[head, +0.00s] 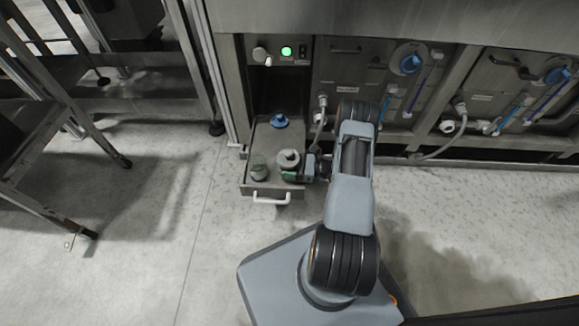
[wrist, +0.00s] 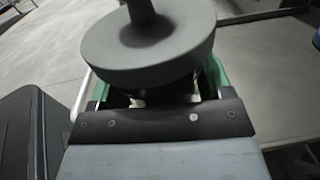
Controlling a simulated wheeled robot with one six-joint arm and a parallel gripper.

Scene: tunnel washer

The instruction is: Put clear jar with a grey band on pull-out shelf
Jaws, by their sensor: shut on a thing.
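The pull-out shelf (head: 262,143) is slid out from under the machine, with a white handle at its front. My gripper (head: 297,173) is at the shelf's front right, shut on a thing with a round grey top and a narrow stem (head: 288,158). That grey top fills the upper middle of the wrist view (wrist: 150,52), with green finger pads beside it. Its lower body is hidden, so I cannot tell whether it touches the shelf. A clear, greenish jar (head: 258,167) stands at the shelf's front left; I cannot make out a grey band on it.
A blue-topped thing (head: 279,121) stands at the shelf's back. A control panel with a lit green button (head: 286,51) is above. Steel doors with blue knobs and hoses line the machine at right. A metal frame (head: 50,130) is at left; floor between is clear.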

